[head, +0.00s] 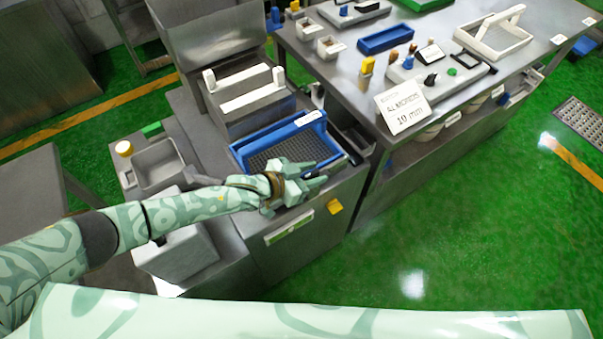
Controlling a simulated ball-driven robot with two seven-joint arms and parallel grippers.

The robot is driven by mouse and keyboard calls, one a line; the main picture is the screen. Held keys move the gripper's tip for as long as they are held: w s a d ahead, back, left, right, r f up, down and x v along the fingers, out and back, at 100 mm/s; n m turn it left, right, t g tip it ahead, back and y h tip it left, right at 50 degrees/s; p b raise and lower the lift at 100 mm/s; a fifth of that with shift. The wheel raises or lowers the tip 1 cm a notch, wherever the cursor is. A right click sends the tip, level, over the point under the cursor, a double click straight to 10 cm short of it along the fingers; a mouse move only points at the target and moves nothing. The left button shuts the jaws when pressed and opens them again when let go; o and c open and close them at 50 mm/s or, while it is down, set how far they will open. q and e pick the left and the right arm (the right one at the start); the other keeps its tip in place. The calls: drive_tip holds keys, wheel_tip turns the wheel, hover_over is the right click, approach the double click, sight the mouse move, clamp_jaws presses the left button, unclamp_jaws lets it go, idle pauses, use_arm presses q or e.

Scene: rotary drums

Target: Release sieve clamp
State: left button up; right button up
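A blue-framed sieve (253,142) with a dark mesh sits on top of the grey steel machine (330,190). A black lever-like part (338,163), which looks like the sieve clamp, lies at the sieve's front right corner. My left gripper (318,174) reaches in over the sieve's front edge, with its fingers pointing right, close to this black part. The two fingers look apart. I cannot tell whether they touch the black part, and the gripper covers part of the sieve's front edge. My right gripper is not in view.
A steel box with white handles (250,98) stands behind the sieve. On the right, a steel table (350,72) holds a "10 mm" sign (403,105), a blue tray (385,39), a white-framed sieve (493,38) and a control panel. The green floor (470,220) at the front right is clear.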

use_arm(q)
drive_tip(key=p+v, duration=0.3)
drive_tip(key=v, duration=1.3)
drive_tip(key=shift+p, duration=0.35)
drive_tip(key=shift+s+r, duration=0.1)
drive_tip(key=shift+r, duration=0.05)
